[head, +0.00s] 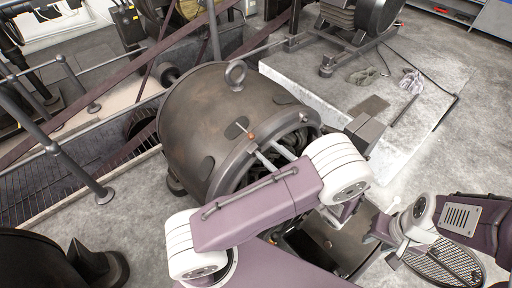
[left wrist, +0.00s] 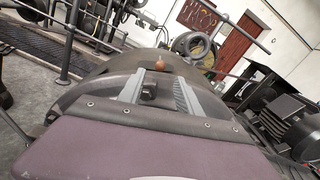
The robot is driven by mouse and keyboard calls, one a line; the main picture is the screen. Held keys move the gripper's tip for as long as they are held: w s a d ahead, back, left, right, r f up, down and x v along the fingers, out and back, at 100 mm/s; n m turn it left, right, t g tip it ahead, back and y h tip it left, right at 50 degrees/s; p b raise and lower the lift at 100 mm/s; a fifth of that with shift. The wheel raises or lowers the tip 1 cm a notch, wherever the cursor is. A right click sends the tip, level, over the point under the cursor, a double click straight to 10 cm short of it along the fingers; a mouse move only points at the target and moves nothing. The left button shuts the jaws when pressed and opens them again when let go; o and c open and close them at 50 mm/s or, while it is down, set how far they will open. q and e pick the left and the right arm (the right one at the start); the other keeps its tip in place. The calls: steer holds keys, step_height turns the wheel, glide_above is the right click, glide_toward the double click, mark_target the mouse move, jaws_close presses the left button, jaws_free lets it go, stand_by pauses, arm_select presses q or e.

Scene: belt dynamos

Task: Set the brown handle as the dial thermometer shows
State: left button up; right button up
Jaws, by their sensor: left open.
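The brown handle shows as a small brown ball knob (head: 250,136) on top of the rim of the big dark dynamo (head: 215,110). I cannot make out a dial thermometer.
A lifting ring (head: 236,75) stands on top of the dynamo. Grey railings (head: 75,165) and brown belts run along the left. Another machine (head: 365,20) stands on a pale plinth (head: 425,60) at the back right. Gloves (head: 411,80) lie on the plinth.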

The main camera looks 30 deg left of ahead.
mark_target(253, 138)
arm_select(q)
steer(key=b+x, duration=0.1)
steer(key=x, duration=0.8)
steer(key=shift+b, duration=0.4)
jaws_close()
stand_by(0.9)
